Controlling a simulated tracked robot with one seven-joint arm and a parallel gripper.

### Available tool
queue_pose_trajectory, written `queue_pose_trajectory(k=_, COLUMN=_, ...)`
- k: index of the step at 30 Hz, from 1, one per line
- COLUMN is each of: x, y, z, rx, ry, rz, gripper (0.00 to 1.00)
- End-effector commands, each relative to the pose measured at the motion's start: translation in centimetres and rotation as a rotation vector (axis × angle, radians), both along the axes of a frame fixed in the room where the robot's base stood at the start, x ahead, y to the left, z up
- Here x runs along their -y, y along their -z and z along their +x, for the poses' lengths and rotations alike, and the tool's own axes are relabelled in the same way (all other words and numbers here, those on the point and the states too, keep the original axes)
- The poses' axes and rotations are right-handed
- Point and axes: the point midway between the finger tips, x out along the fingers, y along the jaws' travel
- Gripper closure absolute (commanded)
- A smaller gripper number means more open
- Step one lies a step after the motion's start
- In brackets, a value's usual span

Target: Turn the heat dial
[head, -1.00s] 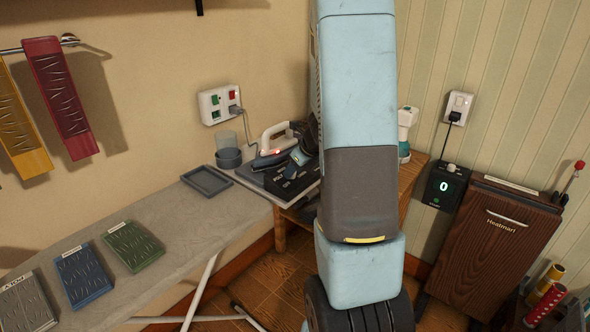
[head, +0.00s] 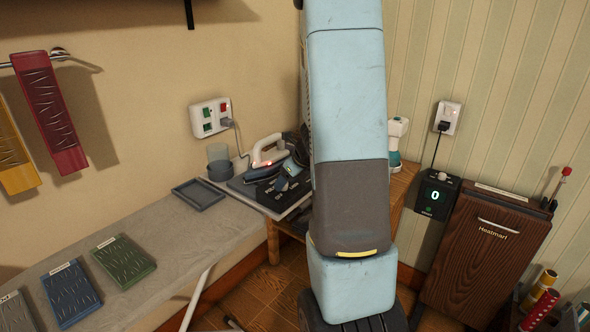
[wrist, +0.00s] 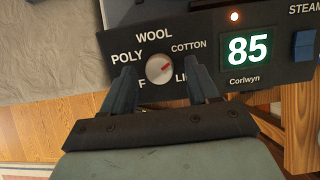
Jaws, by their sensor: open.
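The heat dial (wrist: 160,68) is a round light-grey knob with a red mark on a black control panel (wrist: 270,75). The red mark points up and right, towards COTTON. WOOL and POLY are readable; the lower labels are partly hidden by my fingers. A green display (wrist: 248,50) reads 85. My gripper (wrist: 161,72) is open, with one finger on each side of the dial. I cannot tell if either finger touches it. In the head view the panel (head: 266,194) lies by the iron (head: 268,156), and my arm hides part of that area.
A grey tray (head: 198,194), a cup (head: 219,162) and textured pads (head: 123,260) lie on the board. A wooden Heatmart cabinet (head: 485,250) stands right.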

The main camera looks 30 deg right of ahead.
Motion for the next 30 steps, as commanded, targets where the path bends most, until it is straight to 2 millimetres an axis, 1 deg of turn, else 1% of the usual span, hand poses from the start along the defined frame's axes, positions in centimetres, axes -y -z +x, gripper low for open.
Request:
queue_pose_trajectory(k=5, x=0.4, y=-2.0, z=-1.0, rx=0.003, ry=-0.001, rz=-0.002, gripper=0.40)
queue_pose_trajectory(k=18, x=1.7, y=-8.0, z=-4.5, rx=0.003, ry=-0.001, rz=-0.002, gripper=0.40)
queue_pose_trajectory(k=21, x=2.0, y=-9.1, z=-5.3, rx=0.002, ry=0.000, rz=-0.003, gripper=0.40)
queue_pose_trajectory(k=24, x=2.2, y=-10.1, z=-5.8, rx=0.003, ry=-0.001, rz=-0.002, gripper=0.40)
queue_pose_trajectory(k=30, x=2.4, y=-11.0, z=-6.4, rx=0.000, ry=0.000, rz=-0.001, gripper=0.40)
